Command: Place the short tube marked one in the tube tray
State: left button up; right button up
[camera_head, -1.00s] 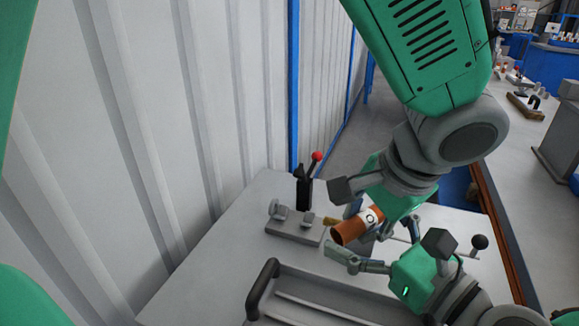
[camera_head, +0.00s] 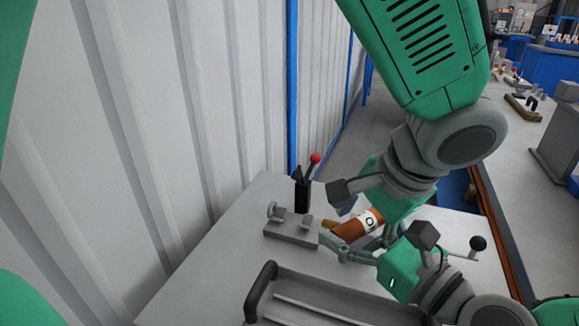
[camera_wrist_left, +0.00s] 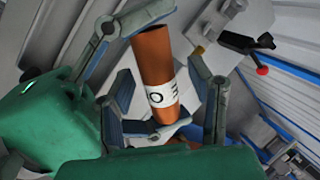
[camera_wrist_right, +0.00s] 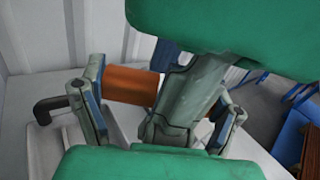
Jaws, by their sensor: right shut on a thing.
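The short orange tube (camera_head: 347,232) has a white band with dark letters, partly readable as an O. It is tilted in the air above the table. In the left wrist view the tube (camera_wrist_left: 152,60) stands between my left gripper's fingers (camera_wrist_left: 165,90), with gaps on both sides, so that gripper looks open around it. My right gripper (camera_wrist_right: 155,110) is shut on the tube, one finger at each end. In the head view my right gripper (camera_head: 345,245) comes from the lower right. The grey tray (camera_head: 262,292) with a dark handle lies below it.
A grey fixture block (camera_head: 292,234) with small knobs sits behind the tray, beside a black lever with a red ball (camera_head: 315,158). A black-knobbed lever (camera_head: 478,243) stands at right. A white corrugated wall (camera_head: 150,130) borders the table on the left.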

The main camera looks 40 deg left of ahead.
aim_at(362, 219)
pick_arm(q)
jog(key=shift+d+y, duration=0.15)
jog(key=shift+y, duration=0.15)
notch_tip(362, 219, up, 10)
jog(key=shift+f, duration=0.1)
